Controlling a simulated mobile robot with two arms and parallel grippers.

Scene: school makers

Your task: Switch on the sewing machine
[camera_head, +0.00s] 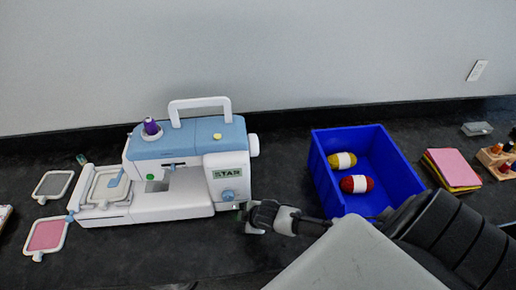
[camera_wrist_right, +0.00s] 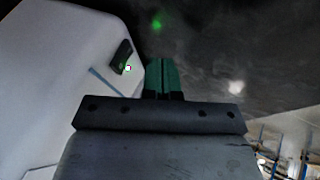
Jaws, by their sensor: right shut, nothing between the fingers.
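The white and blue sewing machine (camera_head: 190,143) stands on the dark counter at left centre, with a lit green screen (camera_head: 227,172) and a dial on its front. My right gripper (camera_head: 240,212) is at the machine's lower right corner, its fingers shut and empty. In the right wrist view the machine's white side (camera_wrist_right: 60,65) fills the left. A small dark switch (camera_wrist_right: 123,55) on it lies just left of my green fingertips (camera_wrist_right: 163,78). A narrow gap shows between fingertips and switch; whether they touch in depth I cannot tell. My left gripper is not in view.
A blue bin (camera_head: 319,172) with two yarn balls stands right of the machine, close to my right arm. Embroidery hoops (camera_head: 46,234) lie at the left. Folded cloths (camera_head: 453,168) and a wooden spool holder (camera_head: 497,160) are at the right. A wall runs behind the counter.

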